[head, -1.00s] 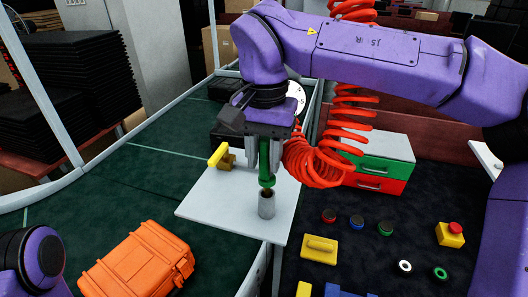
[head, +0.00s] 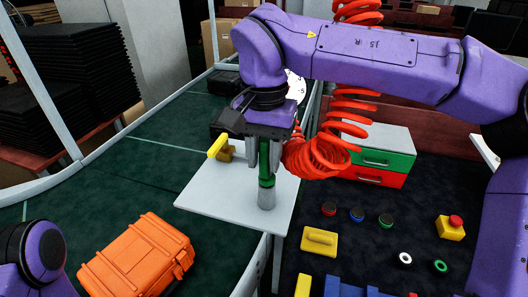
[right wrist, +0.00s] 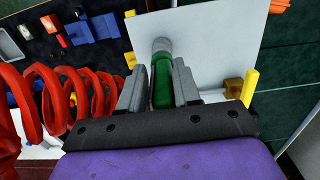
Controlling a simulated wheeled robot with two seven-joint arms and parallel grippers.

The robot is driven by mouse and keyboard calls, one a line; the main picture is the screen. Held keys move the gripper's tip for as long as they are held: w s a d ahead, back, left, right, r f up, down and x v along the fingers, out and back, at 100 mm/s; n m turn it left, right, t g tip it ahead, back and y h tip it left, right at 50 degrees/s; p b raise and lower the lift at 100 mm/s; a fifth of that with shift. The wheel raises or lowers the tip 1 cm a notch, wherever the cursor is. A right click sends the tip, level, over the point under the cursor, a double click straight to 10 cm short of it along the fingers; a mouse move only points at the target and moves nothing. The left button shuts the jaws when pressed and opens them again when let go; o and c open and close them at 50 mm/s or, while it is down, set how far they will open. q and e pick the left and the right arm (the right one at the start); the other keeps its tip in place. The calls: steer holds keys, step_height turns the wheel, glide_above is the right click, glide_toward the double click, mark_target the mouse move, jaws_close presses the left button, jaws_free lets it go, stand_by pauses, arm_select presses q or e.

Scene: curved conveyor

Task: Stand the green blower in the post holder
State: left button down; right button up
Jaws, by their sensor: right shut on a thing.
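The green blower (head: 265,160) is upright in my right gripper (head: 264,163), which is shut on it. The grey cylindrical post holder (head: 267,198) stands on a white plate (head: 215,198). The blower's lower end is at the holder's top, and the holder's mouth is hidden. In the right wrist view, the green blower (right wrist: 163,85) lies between the two grey fingers, with the grey holder (right wrist: 161,46) beyond it. How deep the blower sits in the holder I cannot tell. My left gripper is out of view; only part of my left arm shows.
A yellow and brown object (head: 221,148) sits at the plate's back edge. A red coiled hose (head: 312,150) hangs right of the gripper. An orange case (head: 138,258) lies on the green belt. A drawer box (head: 378,155), yellow block (head: 320,241) and several buttons are at the right.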

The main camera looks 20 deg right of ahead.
steer(key=shift+d+f, duration=0.1)
steer(key=shift+f, duration=0.35)
steer(key=o, duration=1.1)
steer(key=shift+s, duration=0.1)
